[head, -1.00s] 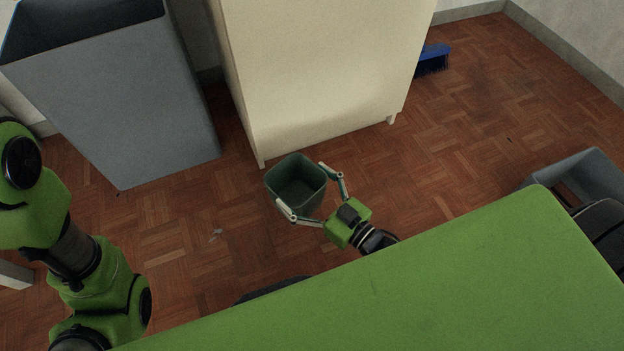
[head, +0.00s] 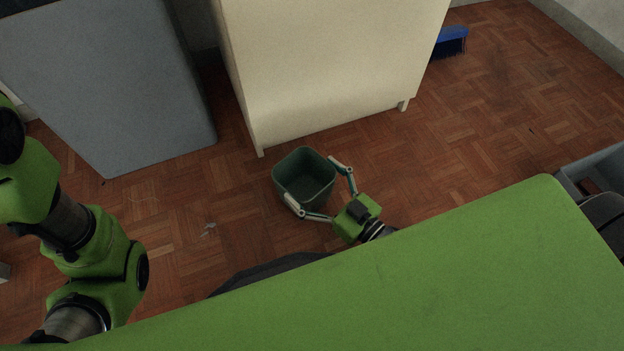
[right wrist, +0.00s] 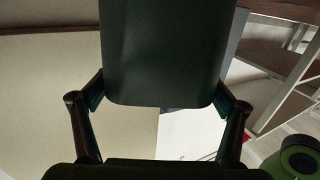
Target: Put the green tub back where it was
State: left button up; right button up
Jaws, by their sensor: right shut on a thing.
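The green tub (head: 303,172) is a dark green, open-topped, square-sided bin, upright and empty as far as I can see. It is in front of the cream cabinet, over the parquet floor; I cannot tell whether its base touches the floor. My right gripper (head: 318,188) is shut on it, a finger on each of two opposite sides. In the right wrist view the tub's wall (right wrist: 162,50) fills the upper middle, between the two fingers (right wrist: 162,103). My left arm shows at the left edge, but its gripper is out of view.
The cream cabinet (head: 330,70) stands behind the tub on short legs. A blue brush (head: 451,42) lies by the cabinet's right side. A grey crate (head: 592,170) is at the right edge. Floor between cabinet and crate is clear.

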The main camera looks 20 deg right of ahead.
jog(key=o, duration=1.4)
jog(key=shift+f, duration=0.15)
jog(key=p+v, duration=0.2)
jog(key=v, duration=0.4)
jog(key=p+v, duration=0.3)
jog(key=v, duration=0.3)
jog(key=shift+r, duration=0.25)
